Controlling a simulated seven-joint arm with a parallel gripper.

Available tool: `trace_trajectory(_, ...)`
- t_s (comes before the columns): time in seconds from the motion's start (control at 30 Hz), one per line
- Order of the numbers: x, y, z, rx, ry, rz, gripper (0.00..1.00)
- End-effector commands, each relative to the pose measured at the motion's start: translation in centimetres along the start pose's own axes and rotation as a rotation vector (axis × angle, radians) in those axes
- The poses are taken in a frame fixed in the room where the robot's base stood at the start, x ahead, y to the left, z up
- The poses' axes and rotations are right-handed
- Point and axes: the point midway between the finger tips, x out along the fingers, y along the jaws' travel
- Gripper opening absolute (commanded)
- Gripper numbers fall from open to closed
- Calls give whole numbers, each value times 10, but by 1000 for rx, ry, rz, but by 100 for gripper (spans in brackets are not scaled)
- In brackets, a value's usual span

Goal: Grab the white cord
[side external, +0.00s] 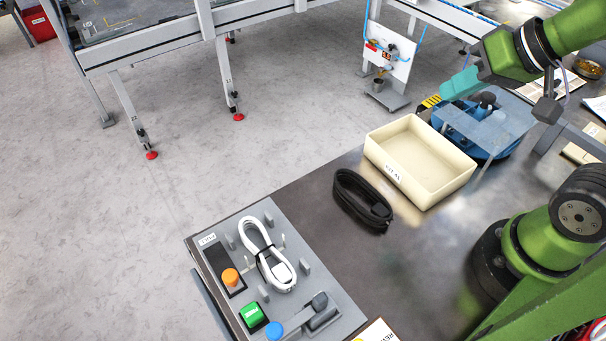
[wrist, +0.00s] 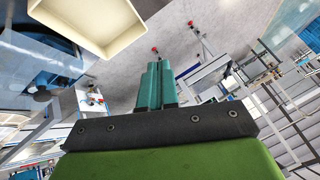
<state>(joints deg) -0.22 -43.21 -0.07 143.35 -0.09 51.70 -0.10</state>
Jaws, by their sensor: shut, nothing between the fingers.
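The white cord (side external: 258,246) lies coiled on a grey panel (side external: 217,257) at the front left of the dark table in the side view. It sits between small upright grey posts. My gripper (side external: 449,88) is high at the upper right, far from the cord, above the blue device. Its teal fingers also show in the wrist view (wrist: 156,82), closed together and empty. The cord is not in the wrist view.
A coiled black cable (side external: 362,200) and a cream bin (side external: 420,196) stand between the panel and a blue device (side external: 480,130). Bare table lies right of the cable.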

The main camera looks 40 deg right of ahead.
Motion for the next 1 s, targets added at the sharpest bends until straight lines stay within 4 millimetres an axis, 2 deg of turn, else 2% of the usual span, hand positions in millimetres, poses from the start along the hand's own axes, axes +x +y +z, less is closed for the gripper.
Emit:
trace_trajectory(0.4, 0, 0, -1, 4, 1, 2, 0)
trace_trajectory(0.8, 0, 0, -1, 4, 1, 2, 61)
trace_trajectory(0.83, 0, 0, -1, 4, 1, 2, 64)
trace_trajectory(1.0, 0, 0, -1, 4, 1, 2, 64)
